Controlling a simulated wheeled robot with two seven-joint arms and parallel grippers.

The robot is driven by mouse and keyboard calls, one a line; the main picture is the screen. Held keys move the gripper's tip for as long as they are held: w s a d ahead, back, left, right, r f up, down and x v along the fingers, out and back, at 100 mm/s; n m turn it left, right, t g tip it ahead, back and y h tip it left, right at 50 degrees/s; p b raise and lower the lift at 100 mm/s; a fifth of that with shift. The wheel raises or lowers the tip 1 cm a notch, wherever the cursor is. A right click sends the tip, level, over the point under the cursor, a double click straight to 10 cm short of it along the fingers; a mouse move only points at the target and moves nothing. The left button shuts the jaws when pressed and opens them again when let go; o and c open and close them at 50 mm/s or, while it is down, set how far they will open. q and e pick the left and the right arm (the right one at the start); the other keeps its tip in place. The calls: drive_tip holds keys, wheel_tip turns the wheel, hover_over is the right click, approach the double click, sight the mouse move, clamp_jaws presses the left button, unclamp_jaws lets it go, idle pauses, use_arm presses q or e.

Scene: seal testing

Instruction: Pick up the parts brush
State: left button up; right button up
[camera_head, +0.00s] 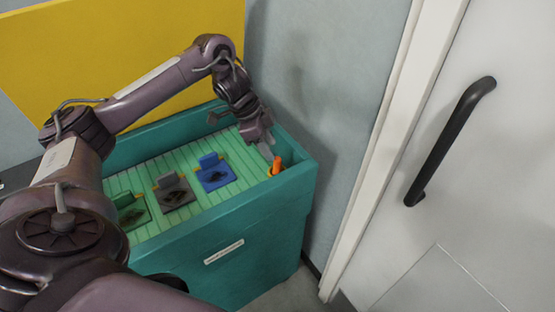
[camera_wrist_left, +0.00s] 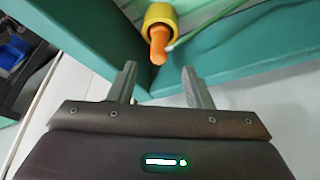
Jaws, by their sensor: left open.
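The parts brush appears to be the upright orange handle (camera_head: 277,164) in the right corner of the teal bin. In the left wrist view the orange handle (camera_wrist_left: 158,45) stands in a yellow ring-shaped holder (camera_wrist_left: 160,16); its lower part is hidden. My left gripper (camera_head: 268,152) is just above and left of the handle in the head view. In the left wrist view my left gripper (camera_wrist_left: 161,80) is open and empty, with the handle beyond the fingertips and roughly centred between them. I see no contact. My right gripper is not in view.
The teal bin (camera_head: 255,225) has raised walls and a ribbed green floor. Blue (camera_head: 215,176), grey (camera_head: 175,193) and green (camera_head: 133,215) pieces sit in a row on it. A yellow panel (camera_head: 120,40) stands behind. A grey wall and white door (camera_head: 470,170) are at right.

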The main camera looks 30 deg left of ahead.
sight(277, 162)
use_arm(q)
drive_tip(key=d+f, duration=0.1)
drive_tip(key=f+b, duration=0.1)
drive_tip(key=f, duration=0.1)
drive_tip(key=shift+d, duration=0.35)
drive_tip(key=f, duration=0.1)
drive_tip(key=w+f+p, duration=0.1)
drive_tip(key=f, duration=0.1)
drive_tip(key=shift+d+f, duration=0.15)
drive_tip(key=shift+f, duration=0.1)
drive_tip(key=shift+d+f, duration=0.1)
drive_tip(key=shift+f, duration=0.05)
drive_tip(key=shift+c, duration=0.6)
drive_tip(key=c, duration=0.7)
clamp_jaws()
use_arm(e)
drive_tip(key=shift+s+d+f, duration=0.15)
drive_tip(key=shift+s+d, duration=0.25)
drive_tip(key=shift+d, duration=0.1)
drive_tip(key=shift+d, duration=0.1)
